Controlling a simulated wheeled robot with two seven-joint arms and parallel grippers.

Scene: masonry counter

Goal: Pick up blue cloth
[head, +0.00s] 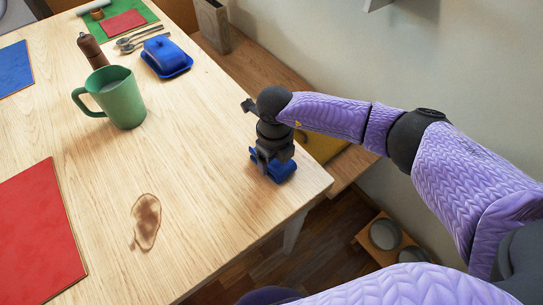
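The blue cloth (284,173) lies folded or bunched near the right corner of the wooden table, in the head view. My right gripper (265,167) points down right over it, and its fingers touch or overlap the cloth. The gripper hides the middle of the cloth, with blue showing on both sides. I cannot tell whether the fingers are closed on it. My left gripper is not in view.
The wooden table (190,175) has a brown stain (146,220) near the front. A green mug (119,98), pepper mill (92,51) and blue butter dish (166,56) stand further back. Red (36,235) and blue (14,68) mats lie left. Bare wood surrounds the cloth's left side.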

